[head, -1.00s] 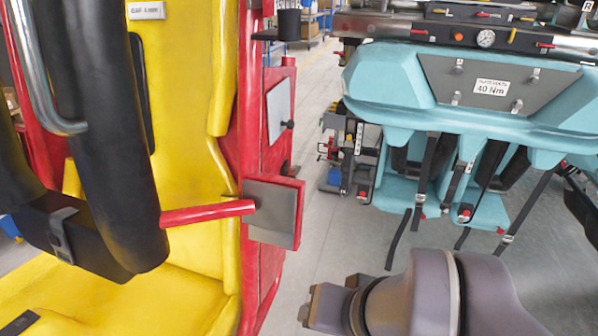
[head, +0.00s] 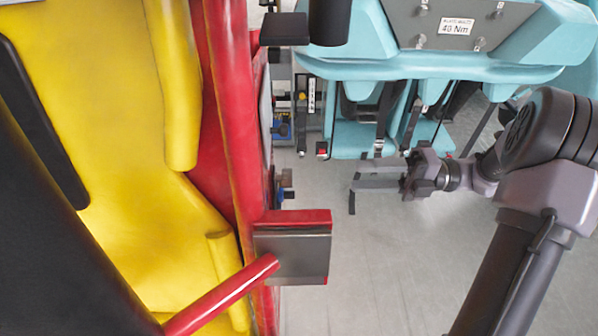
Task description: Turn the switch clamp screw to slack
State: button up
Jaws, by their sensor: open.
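My gripper (head: 358,174) is in the head view, right of the red seat frame and in front of the teal seats. Its two long grey fingers point left, are apart, and hold nothing. I cannot make out the switch clamp screw for certain. A small blue and dark part (head: 285,187) shows at the right edge of the red frame, left of my fingertips and apart from them. Most of it is hidden behind the frame, and it is too small to tell whether it has a screw.
The yellow seat (head: 95,110) and red frame (head: 235,120) fill the left. A grey plate (head: 300,255) on a red block juts right, below my gripper's height in the picture. Teal seats (head: 470,55) with hanging straps stand behind. Grey floor (head: 400,270) is clear at lower middle.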

aim_at(284, 178)
jog(key=a+b, duration=0.3)
jog(key=a, duration=1.1)
jog(key=shift+w, duration=0.2)
jog(key=shift+d, duration=0.1)
grip_shut()
